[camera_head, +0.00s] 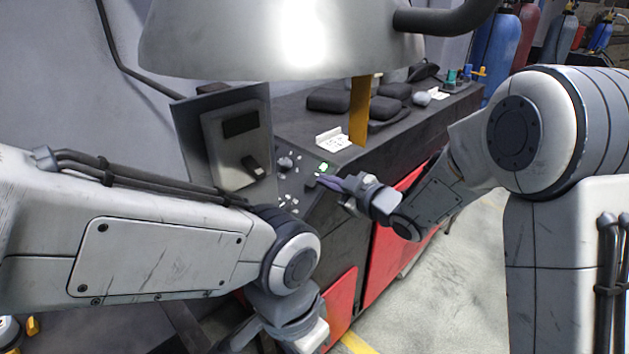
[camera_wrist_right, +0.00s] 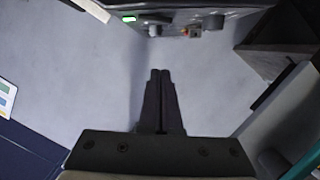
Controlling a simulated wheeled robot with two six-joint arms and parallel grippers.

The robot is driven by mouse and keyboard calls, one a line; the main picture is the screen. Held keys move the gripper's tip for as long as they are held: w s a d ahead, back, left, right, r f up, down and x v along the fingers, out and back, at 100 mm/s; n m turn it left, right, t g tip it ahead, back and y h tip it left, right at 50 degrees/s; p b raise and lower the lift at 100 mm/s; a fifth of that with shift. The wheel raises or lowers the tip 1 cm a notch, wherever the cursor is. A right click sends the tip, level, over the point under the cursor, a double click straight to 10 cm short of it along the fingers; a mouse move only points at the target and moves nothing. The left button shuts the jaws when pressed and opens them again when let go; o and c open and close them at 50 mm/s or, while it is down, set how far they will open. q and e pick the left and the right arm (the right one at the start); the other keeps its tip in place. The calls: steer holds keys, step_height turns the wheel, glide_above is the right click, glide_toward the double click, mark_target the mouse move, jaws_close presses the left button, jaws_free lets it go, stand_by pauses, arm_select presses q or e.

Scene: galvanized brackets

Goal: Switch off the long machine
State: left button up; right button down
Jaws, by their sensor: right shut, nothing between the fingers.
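The long machine (camera_head: 340,225) is a dark bench-like body with red doors, running from the centre towards the back right. Its sloped control end carries a lit green switch (camera_head: 323,167), a dark round knob (camera_head: 285,163) and small pale marks. The wrist view shows a lit green-white switch (camera_wrist_right: 128,18) and a small red and yellow knob (camera_wrist_right: 184,32) along the top edge. My right gripper (camera_head: 322,181) is shut and empty, its fingertips close to the green switch; contact cannot be told. My left gripper (camera_head: 262,338) hangs low at the bottom, its fingers partly hidden.
A grey box with a lever (camera_head: 236,145) stands on a plate left of the panel. A large pale hood (camera_head: 280,40) hangs above. Black pads (camera_head: 330,101) and a white card (camera_head: 333,140) lie on the machine top. Gas cylinders (camera_head: 497,50) stand behind.

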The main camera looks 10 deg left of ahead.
mark_target(314, 179)
steer(key=p+x, duration=0.2)
steer(key=x, duration=0.5)
steer(key=shift+w+a+r, duration=0.1)
steer(key=shift+w+a, duration=0.1)
steer(key=shift+a, duration=0.05)
steer(key=shift+w+d+f+p, duration=0.2)
steer(key=shift+d+f, duration=0.15)
steer(key=shift+f, duration=0.25)
steer(key=shift+w+d+f+p, duration=0.2)
steer(key=shift+w+d+f, duration=0.1)
steer(key=shift+f, duration=0.3)
steer(key=shift+w+d+f, duration=0.15)
steer(key=shift+f, duration=0.45)
